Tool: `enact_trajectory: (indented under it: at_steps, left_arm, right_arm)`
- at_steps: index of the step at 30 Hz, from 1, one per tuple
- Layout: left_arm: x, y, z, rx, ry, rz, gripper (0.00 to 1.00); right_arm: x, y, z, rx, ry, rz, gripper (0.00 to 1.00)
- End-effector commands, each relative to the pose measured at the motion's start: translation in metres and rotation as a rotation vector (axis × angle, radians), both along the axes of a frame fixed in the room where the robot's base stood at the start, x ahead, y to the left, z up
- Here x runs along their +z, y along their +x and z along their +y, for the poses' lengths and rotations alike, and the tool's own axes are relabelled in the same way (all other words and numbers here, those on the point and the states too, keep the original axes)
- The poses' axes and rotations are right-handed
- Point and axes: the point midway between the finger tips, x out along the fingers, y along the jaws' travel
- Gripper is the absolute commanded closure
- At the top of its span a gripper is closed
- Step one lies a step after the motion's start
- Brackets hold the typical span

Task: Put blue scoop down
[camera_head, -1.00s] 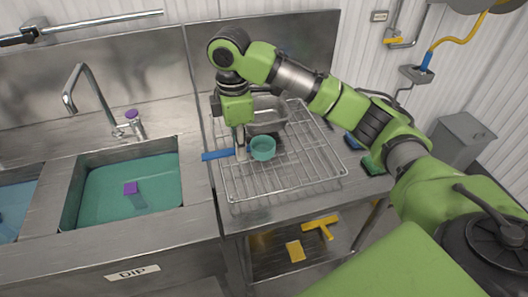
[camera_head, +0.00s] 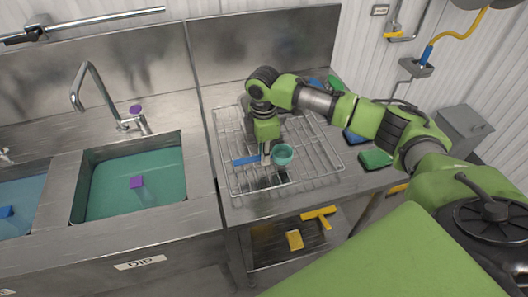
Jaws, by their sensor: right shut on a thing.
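The scoop has a blue handle (camera_head: 246,160) and a round teal cup (camera_head: 283,155). It is level or nearly so, over the wire rack (camera_head: 318,178) on the steel counter. My right gripper (camera_head: 265,156) points down and is shut on the scoop between the handle's free end and the cup. Whether the scoop touches the rack's wires or hangs just above them I cannot tell. My left gripper is not in view.
Left of the rack is a sink of teal liquid (camera_head: 112,190) with a purple-topped object (camera_head: 137,182). A green pad (camera_head: 375,159) lies right of the rack. Yellow tools (camera_head: 319,212) lie on the shelf below. The rack's front and right parts look free.

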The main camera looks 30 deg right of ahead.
Motion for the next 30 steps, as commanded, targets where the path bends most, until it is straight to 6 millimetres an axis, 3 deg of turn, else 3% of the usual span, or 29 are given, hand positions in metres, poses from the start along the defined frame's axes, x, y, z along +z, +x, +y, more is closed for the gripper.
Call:
enact_trajectory:
  at_steps: [6, 7, 9, 22, 30]
  left_arm:
    - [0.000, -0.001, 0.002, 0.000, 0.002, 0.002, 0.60]
    - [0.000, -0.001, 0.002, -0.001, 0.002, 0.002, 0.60]
    - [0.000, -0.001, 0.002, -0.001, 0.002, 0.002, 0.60]
    - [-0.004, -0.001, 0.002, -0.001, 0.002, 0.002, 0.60]
    - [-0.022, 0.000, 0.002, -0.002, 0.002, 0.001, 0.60]
  right_arm:
    - [-0.003, 0.000, 0.001, 0.000, 0.000, 0.001, 1.00]
    - [-0.003, 0.000, 0.001, 0.001, 0.000, 0.001, 0.81]
    - [-0.003, 0.000, 0.001, 0.001, 0.000, 0.001, 0.69]
    - [0.005, 0.001, 0.001, 0.000, 0.002, -0.001, 0.69]
    - [0.055, 0.002, 0.002, 0.001, 0.002, -0.005, 0.69]
